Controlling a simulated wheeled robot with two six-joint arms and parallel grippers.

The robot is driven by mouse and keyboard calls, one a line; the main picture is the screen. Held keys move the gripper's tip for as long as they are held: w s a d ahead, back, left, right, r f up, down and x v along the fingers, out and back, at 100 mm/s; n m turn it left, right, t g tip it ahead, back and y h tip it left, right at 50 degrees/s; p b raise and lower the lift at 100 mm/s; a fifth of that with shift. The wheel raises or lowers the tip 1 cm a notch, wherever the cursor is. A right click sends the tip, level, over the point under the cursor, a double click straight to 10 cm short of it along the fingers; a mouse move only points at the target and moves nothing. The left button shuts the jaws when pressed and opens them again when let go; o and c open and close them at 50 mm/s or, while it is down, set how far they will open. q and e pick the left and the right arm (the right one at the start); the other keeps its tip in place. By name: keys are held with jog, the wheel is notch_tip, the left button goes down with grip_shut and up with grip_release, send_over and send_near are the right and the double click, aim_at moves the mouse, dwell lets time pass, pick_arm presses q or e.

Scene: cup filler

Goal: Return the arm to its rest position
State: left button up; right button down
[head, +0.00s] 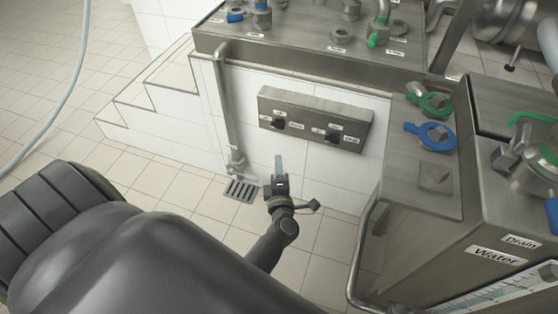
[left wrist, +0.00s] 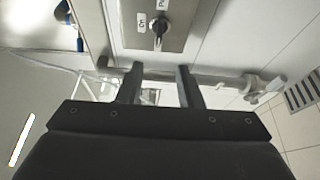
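My left gripper (head: 279,172) is in the middle of the head view, in the open space in front of the white tiled wall and below the grey switch box. In the left wrist view its two dark fingers (left wrist: 158,86) stand apart with nothing between them. The gripper looks empty and appears clear of the machine. My dark left arm fills the lower left of the head view. My right gripper is not in view.
The switch box (head: 315,118) carries two black knobs; one knob (left wrist: 159,27) shows in the left wrist view. A vertical pipe (head: 226,110) stands left of it above a floor drain (head: 241,190). A steel cabinet (head: 425,225) with blue and green valves is at right. Tiled floor lies left.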

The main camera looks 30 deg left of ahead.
pick_arm(q)
jog(key=shift+v, duration=1)
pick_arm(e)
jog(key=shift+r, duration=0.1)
